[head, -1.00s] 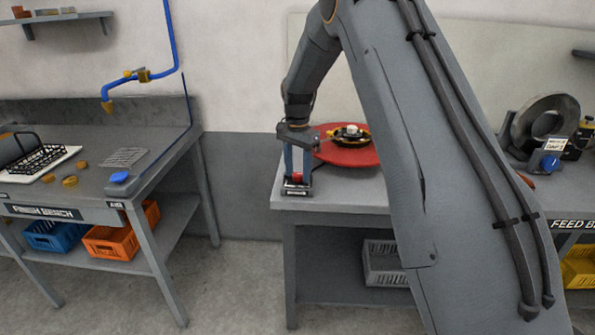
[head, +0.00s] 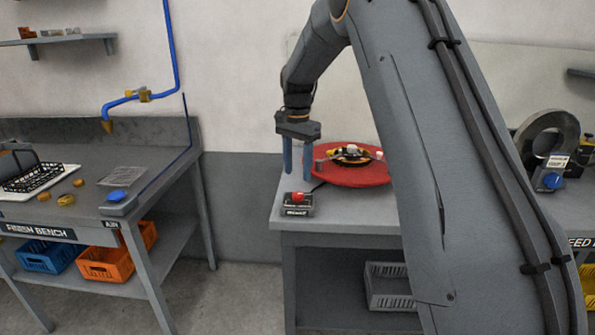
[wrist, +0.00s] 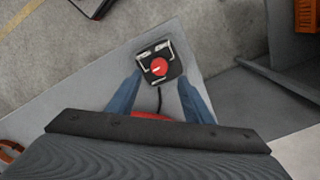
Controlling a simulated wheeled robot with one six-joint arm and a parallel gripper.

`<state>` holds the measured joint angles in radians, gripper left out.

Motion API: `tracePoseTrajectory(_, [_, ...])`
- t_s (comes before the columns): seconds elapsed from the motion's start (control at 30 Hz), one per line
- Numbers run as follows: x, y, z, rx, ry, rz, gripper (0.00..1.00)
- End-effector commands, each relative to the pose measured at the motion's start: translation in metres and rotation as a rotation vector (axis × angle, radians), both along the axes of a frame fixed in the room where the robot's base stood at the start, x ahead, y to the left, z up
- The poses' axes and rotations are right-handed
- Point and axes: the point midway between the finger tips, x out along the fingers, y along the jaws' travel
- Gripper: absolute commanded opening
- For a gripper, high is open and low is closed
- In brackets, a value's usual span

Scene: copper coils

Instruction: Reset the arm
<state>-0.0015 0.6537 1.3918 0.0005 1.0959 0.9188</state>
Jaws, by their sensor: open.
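My gripper (head: 297,162) points down above the left part of the middle bench, its two blue fingers apart with nothing between them. A small dark box with a red button (head: 298,197) sits on the bench's front left corner, just below and in front of the fingertips. In the wrist view the red button (wrist: 159,67) shows beyond the open fingers (wrist: 160,88), clear of both. My arm reaches in from the upper right and hides part of the middle bench.
A red round plate (head: 350,178) with a black and yellow fixture (head: 350,154) stands just right of my gripper. The finish bench (head: 150,195) is at the left, with orange and blue crates below. A metal coil (head: 549,140) stands at the right. Floor is clear between the benches.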

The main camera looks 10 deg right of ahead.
Motion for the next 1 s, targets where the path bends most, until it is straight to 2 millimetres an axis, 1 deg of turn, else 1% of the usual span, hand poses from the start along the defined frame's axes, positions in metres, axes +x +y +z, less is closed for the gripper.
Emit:
tracePoseTrajectory(0.07, [-0.001, 0.000, 0.000, 0.000, 0.000, 0.002, 0.46])
tracePoseTrajectory(0.17, [-0.009, 0.000, -0.001, 0.001, -0.001, 0.027, 0.46])
tracePoseTrajectory(0.27, [-0.032, 0.000, -0.004, 0.000, -0.004, 0.097, 0.46])
tracePoseTrajectory(0.37, [-0.070, 0.000, -0.010, -0.002, -0.011, 0.208, 0.46])
tracePoseTrajectory(0.4, [-0.088, 0.000, -0.013, -0.003, -0.015, 0.260, 0.46])
tracePoseTrajectory(0.47, [-0.115, 0.000, -0.018, -0.003, -0.020, 0.337, 0.46])
tracePoseTrajectory(0.5, [-0.134, 0.000, -0.021, -0.005, -0.024, 0.389, 0.46])
tracePoseTrajectory(0.57, [-0.164, 0.000, -0.027, -0.007, -0.029, 0.465, 0.46])
tracePoseTrajectory(0.6, [-0.184, 0.000, -0.031, -0.009, -0.032, 0.517, 0.46])
tracePoseTrajectory(0.67, [-0.215, 0.000, -0.038, -0.012, -0.039, 0.593, 0.46])
tracePoseTrajectory(0.7, [-0.236, 0.000, -0.043, -0.014, -0.041, 0.642, 0.46])
tracePoseTrajectory(0.77, [-0.265, -0.001, -0.050, -0.017, -0.044, 0.711, 0.46])
tracePoseTrajectory(0.8, [-0.283, -0.001, -0.054, -0.018, -0.047, 0.753, 0.46])
tracePoseTrajectory(0.9, [-0.320, -0.001, -0.063, -0.023, -0.051, 0.839, 0.46])
tracePoseTrajectory(1.0, [-0.344, -0.001, -0.069, -0.027, -0.055, 0.894, 0.46])
